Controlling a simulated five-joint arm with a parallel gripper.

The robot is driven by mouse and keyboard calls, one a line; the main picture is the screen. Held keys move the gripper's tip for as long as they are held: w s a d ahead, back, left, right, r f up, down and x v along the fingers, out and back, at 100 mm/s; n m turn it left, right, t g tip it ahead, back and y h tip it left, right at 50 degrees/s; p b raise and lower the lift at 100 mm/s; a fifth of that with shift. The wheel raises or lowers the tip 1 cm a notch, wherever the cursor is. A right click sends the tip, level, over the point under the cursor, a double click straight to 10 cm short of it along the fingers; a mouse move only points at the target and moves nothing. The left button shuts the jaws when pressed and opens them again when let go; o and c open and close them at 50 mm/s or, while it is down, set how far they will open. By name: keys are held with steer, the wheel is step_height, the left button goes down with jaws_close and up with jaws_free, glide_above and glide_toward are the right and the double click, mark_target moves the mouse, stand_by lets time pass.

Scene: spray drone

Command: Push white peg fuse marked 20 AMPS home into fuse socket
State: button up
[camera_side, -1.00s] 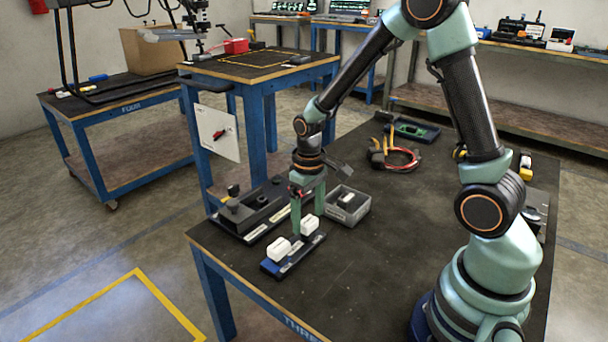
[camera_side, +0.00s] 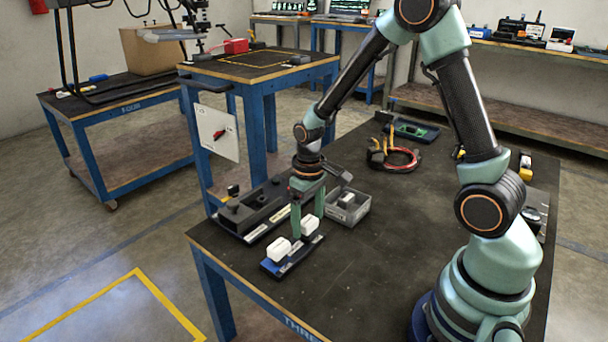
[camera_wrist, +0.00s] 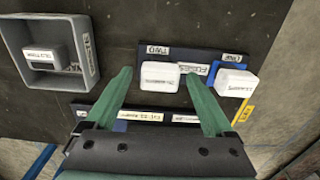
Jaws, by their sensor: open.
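Two white peg fuses stand on a dark holder strip with a blue end (camera_side: 268,265): a nearer one (camera_side: 279,250) and a farther one (camera_side: 310,226). In the wrist view, one fuse (camera_wrist: 172,76) lies between my fingertips and the other (camera_wrist: 237,82) lies to their right. Their small print is not readable, so I cannot tell which is marked 20 AMPS. My gripper (camera_side: 308,226) is open, fingers pointing down beside the farther fuse. A long black block (camera_side: 245,212), seemingly the fuse socket, lies left of my gripper; its openings are not clear.
Red cable and pliers (camera_side: 395,158) lie farther back. The table's middle and front are clear.

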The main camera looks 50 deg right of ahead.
mark_target(308, 220)
jaws_close()
steer(key=shift+r, duration=3)
steer(key=shift+w, duration=0.1)
steer(key=w+d+r, duration=0.1)
steer(key=w+r, duration=0.2)
steer(key=w, duration=1.3)
steer(key=shift+w+d, duration=0.4)
steer(key=shift+r, duration=0.1)
